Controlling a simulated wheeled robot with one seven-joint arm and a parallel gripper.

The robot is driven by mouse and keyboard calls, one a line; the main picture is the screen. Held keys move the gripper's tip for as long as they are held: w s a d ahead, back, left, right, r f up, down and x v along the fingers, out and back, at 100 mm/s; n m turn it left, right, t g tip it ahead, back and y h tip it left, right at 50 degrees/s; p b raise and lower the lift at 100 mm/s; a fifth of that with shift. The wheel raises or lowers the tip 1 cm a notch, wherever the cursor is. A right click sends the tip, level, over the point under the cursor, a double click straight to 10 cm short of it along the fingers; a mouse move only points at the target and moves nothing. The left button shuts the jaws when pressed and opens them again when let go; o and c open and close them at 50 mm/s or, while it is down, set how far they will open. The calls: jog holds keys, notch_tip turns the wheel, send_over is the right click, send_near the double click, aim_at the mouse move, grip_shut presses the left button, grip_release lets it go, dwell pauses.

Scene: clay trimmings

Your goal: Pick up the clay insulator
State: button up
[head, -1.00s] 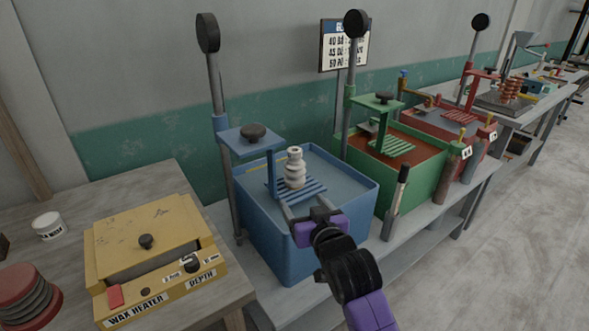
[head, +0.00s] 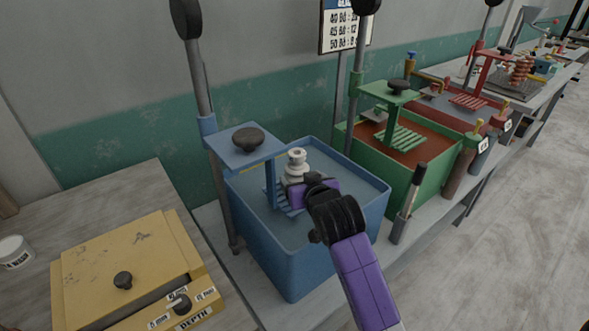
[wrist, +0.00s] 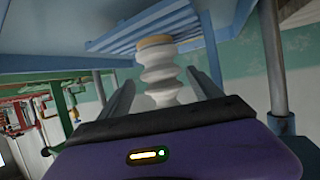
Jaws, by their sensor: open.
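The clay insulator (head: 296,163) is pale and ribbed. It stands upright on the blue slatted rack (head: 272,200) over the blue tank (head: 285,262). My gripper (wrist: 163,88) is open, with one finger on each side of the insulator in the wrist view, where the insulator (wrist: 160,75) and rack appear upside down. A gap shows beside the fingers. In the head view my gripper (head: 306,190) covers the insulator's lower part, and its fingertips are hidden.
A blue plate with a black knob (head: 248,138) overhangs the tank on a post at left. A green tank (head: 425,180) and a red tank stand to the right. A dark-handled tool (head: 407,205) stands beside the blue tank.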

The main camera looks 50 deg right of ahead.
aim_at(294, 170)
jog(key=x, duration=0.7)
jog(key=shift+w+d+r+p, duration=0.1)
jog(key=shift+w+p, duration=0.15)
jog(key=shift+p, duration=0.15)
jog(key=shift+c, duration=0.2)
grip_shut()
jog(key=shift+r, duration=0.1)
